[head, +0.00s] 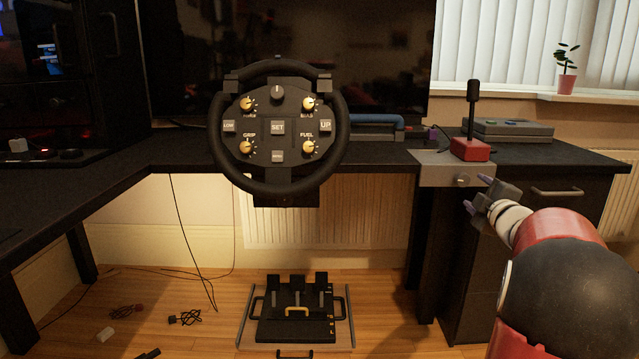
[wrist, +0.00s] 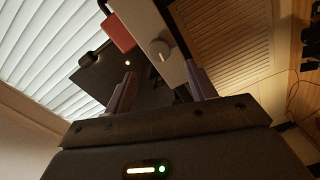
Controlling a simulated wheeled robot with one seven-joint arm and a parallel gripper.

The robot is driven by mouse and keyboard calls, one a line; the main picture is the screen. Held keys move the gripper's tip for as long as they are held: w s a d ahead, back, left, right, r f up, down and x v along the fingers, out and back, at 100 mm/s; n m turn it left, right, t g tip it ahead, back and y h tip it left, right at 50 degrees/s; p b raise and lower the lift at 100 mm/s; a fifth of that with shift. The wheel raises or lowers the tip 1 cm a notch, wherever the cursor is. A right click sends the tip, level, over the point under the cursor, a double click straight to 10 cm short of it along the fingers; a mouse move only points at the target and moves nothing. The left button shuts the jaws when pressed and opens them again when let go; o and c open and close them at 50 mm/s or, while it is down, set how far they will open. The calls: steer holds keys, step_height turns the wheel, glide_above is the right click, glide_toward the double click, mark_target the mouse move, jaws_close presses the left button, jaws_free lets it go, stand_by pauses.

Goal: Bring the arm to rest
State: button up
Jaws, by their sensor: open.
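My gripper (head: 477,192) is open at the right in the head view, just in front of and below the front face of the grey shifter box (head: 430,170). In the wrist view its two fingers (wrist: 160,88) are spread apart with nothing between them touching either finger. The box's small round knob (wrist: 159,48) lies ahead of the fingers. My arm comes in from the lower right of the head view, bent, with the gripper pointing up and left.
A black racing wheel (head: 277,180) stands at the desk's edge. A red-based lever (head: 470,148) stands on the shifter box. Pedals (head: 296,318) are on the floor. A drawer cabinet (head: 560,205) is behind my arm.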

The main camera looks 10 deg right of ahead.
steer(key=s+a+r+m+g+h+p, duration=0.1)
steer(key=s+a+r+m+g+p, duration=0.2)
steer(key=a, duration=0.5)
steer(key=s+a+r+m+g+h+p, duration=0.1)
steer(key=s+a+r+m+p, duration=0.25)
steer(key=a, duration=0.45)
steer(key=s+a+f+m+g+y+p, duration=0.2)
steer(key=s+a+f+g+y, duration=0.1)
steer(key=s+a, duration=0.8)
steer(key=s+a+f+m+g+y+p, duration=0.2)
steer(key=s+a+f, duration=0.5)
steer(key=s+a, duration=0.4)
steer(key=s+m+g+y, duration=0.1)
steer(key=s+g, duration=0.1)
steer(key=shift+g+p, duration=0.35)
steer(key=shift+g, duration=0.05)
